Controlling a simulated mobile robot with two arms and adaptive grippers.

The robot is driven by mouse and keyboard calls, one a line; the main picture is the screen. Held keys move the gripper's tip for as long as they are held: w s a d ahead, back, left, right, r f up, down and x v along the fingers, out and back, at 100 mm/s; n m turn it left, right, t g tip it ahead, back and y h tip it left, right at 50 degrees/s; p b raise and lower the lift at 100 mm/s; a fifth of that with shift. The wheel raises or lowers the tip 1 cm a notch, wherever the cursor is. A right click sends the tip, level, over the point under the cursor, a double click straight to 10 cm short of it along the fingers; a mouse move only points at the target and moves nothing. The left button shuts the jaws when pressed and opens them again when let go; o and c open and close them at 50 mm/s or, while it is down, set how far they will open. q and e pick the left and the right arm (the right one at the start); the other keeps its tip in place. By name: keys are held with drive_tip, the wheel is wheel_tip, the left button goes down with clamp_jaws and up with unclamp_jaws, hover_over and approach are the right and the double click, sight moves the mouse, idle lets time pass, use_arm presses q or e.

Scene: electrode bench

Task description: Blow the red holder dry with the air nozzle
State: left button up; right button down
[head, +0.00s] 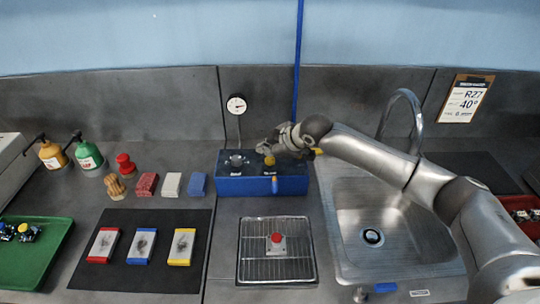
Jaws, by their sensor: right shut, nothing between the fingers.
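A grey block with a round red top (277,240) stands on the wire rack (250,262) at the front middle. A pale plate with a red end (102,245) lies on the dark mat at the left; I cannot tell for certain which of the two is the red holder. A blue box (232,186) with knobs stands behind the rack. My right gripper (267,150) is shut and empty at the yellow knob (269,160) on the box; contact is unclear. My left gripper is out of view.
A blue hose (298,60) hangs behind the box. A sink (385,260) with a tall tap (418,120) lies right of the rack, under my right arm. Blue-ended and yellow-ended plates, sponges, bottles and a green tray (50,255) are at the left.

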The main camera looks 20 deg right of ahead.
sight(268, 160)
drive_tip(key=shift+r, duration=0.1)
wheel_tip(268, 160, up, 5)
drive_tip(key=p, duration=0.5)
idle(0.5)
idle(0.5)
